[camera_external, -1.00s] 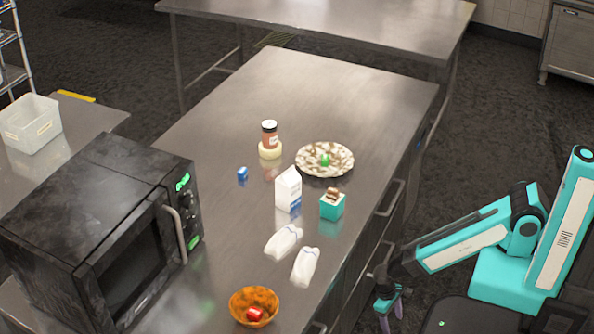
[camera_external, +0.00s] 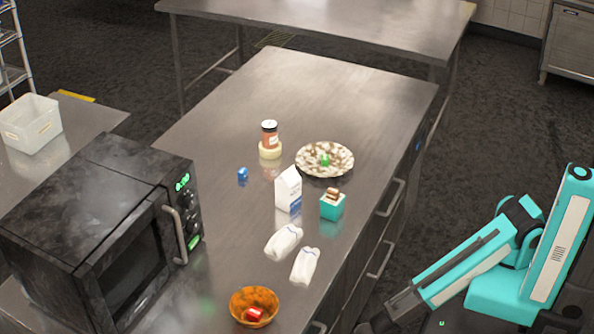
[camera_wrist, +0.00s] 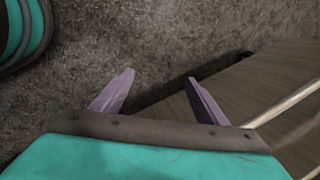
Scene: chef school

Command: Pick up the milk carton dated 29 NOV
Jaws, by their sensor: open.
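A white milk carton (camera_external: 288,190) with a blue patch near its base stands upright on the steel counter. Two white objects with thin blue bands, one left (camera_external: 284,242) and one right (camera_external: 305,265), lie nearer the front; I cannot tell whether they are cartons. No date is readable on any of them. My gripper (camera_wrist: 160,78) is open and empty in the wrist view, with two purple fingers over the dark floor beside a drawer front. In the external view it is low at the bottom edge, beside the counter and well away from the carton, mostly cut off.
The counter (camera_external: 300,90) also holds a teal box (camera_external: 332,206), a patterned plate (camera_external: 338,172) with a green item, a jar (camera_external: 269,137), a small blue item (camera_external: 242,175), an orange bowl (camera_external: 243,296) and a black microwave (camera_external: 90,215). Drawer handles (camera_external: 391,198) stick out beside my arm.

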